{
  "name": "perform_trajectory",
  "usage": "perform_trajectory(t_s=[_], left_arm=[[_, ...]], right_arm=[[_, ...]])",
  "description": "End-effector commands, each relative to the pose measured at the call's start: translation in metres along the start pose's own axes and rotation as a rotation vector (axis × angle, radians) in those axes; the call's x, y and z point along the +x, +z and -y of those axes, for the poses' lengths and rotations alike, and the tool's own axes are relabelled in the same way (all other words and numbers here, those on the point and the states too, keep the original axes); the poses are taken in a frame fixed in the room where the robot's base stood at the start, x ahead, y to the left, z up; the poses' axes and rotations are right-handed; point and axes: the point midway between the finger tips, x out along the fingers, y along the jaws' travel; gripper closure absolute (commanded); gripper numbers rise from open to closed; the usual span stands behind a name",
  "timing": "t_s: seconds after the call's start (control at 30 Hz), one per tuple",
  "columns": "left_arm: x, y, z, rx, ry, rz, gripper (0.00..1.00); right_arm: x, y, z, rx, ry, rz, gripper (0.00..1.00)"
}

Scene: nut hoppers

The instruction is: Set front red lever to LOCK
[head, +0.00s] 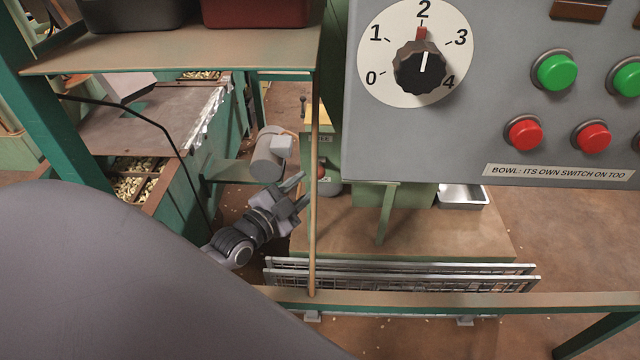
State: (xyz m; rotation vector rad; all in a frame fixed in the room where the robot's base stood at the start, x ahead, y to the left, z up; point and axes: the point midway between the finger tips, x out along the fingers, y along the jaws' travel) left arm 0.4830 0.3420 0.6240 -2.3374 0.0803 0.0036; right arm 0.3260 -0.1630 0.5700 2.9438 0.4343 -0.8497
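A small red knob (321,171), which may belong to the front red lever, shows low behind the thin upright post, beside a yellow-green box (319,146) with a label. The post partly hides it, and I cannot read any LOCK marking or tell the lever's position. My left gripper (302,189) is just left of the post and of the red knob, with its fingers apart and nothing seen between them. It does not appear to touch the knob, though the depth gap is hard to judge. My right gripper is not in view.
A grey control panel (440,135) with a dial and green and red buttons fills the upper right. A shelf (190,50) with bins hangs upper left above nut hoppers (135,185). A green rail (420,299) and metal racks (400,275) cross the front.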

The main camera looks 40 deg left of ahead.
Motion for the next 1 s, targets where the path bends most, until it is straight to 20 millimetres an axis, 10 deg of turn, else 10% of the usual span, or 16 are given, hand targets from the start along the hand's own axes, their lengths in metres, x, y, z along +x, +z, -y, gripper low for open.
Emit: perform_trajectory(t_s=[1.0], left_arm=[[0.077, 0.005, 0.007, 0.033, -0.026, -0.01, 0.63]], right_arm=[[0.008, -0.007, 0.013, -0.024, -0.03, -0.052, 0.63]])
